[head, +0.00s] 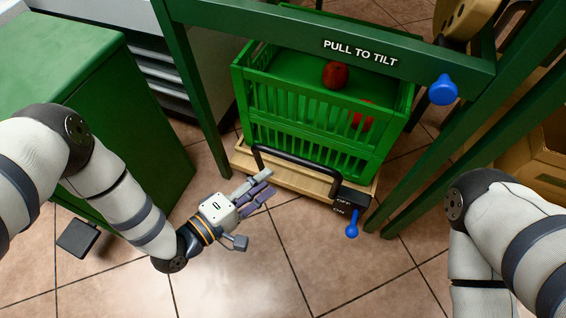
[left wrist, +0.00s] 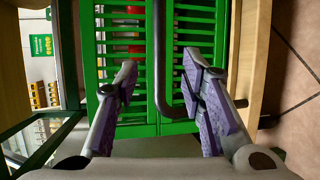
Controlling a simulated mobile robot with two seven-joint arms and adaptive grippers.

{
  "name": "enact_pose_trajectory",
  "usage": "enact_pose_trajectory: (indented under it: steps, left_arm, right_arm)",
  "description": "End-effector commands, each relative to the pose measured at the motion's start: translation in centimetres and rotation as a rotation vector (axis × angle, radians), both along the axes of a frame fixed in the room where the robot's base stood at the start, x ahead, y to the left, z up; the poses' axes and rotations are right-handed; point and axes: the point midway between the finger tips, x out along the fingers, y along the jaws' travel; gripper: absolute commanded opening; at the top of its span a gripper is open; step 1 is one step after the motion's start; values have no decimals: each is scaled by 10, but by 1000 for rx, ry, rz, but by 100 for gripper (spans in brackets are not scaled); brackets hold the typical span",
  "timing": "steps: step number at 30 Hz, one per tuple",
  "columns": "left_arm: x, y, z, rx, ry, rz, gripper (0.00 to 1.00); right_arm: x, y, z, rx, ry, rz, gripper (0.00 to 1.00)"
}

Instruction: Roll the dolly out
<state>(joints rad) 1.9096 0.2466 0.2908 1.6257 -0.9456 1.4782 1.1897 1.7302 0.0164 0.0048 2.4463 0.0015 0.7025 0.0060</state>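The dolly (head: 295,178) is a low wooden platform under a green frame, carrying stacked green slatted crates (head: 305,135). A black bar handle (head: 290,172) runs along its near side, beside a black box marked OFF and ON with a blue lever (head: 352,224) by ON. My left gripper (head: 267,182) is just in front of the handle, open and empty. In the left wrist view, the handle (left wrist: 159,60) shows between and beyond the spread fingers (left wrist: 160,80); contact cannot be told. My right arm is at the right; its gripper is out of view.
The green frame (head: 320,40) reads PULL TO TILT, with a blue knob (head: 443,90) and legs on both sides. Red round fruit (head: 335,74) lies in the crate. A green cabinet (head: 110,130) stands left. A cardboard box (head: 545,140) is right. Tiled floor in front is clear.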

Motion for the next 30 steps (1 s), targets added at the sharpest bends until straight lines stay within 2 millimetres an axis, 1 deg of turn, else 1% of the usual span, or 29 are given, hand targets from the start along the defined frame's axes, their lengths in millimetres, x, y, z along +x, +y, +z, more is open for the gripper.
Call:
enact_pose_trajectory:
  steps: [1, 6, 9, 12, 17, 23, 24, 26, 27, 28, 29, 30]
  left_arm:
    - [8, -8, -2, -2, -3, -3, 36]
    - [41, -37, -12, 2, 0, -3, 36]
    - [58, -52, -16, 2, 1, -2, 36]
    - [70, -62, -19, 2, 2, -2, 36]
    - [79, -70, -19, 4, 2, -1, 36]
    - [80, -70, -18, 5, 3, -1, 36]
    - [80, -70, -18, 5, 3, -1, 34]
    - [80, -70, -18, 5, 3, -1, 20]
    - [80, -70, -18, 5, 3, -1, 11]
    - [80, -70, -18, 5, 3, -1, 5]
    - [79, -70, -18, 5, 3, -1, 0]
    - [79, -70, -18, 5, 3, -1, 0]
  right_arm:
    - [-1, 0, -3, 1, 5, 1, 40]
    - [-6, 0, -13, 2, 27, 3, 40]
    - [-9, 0, -17, 2, 42, 4, 40]
    - [-11, 0, -20, 3, 51, 6, 40]
    - [-13, -1, -22, 4, 57, 7, 40]
    - [-13, -1, -21, 4, 57, 7, 40]
    - [-13, -1, -21, 4, 57, 7, 40]
    - [-13, -1, -21, 3, 57, 6, 40]
    - [-13, -1, -21, 3, 57, 6, 40]
    - [-13, -1, -21, 3, 57, 6, 40]
    - [-13, -1, -21, 3, 57, 6, 40]
    - [-13, -1, -21, 3, 57, 6, 40]
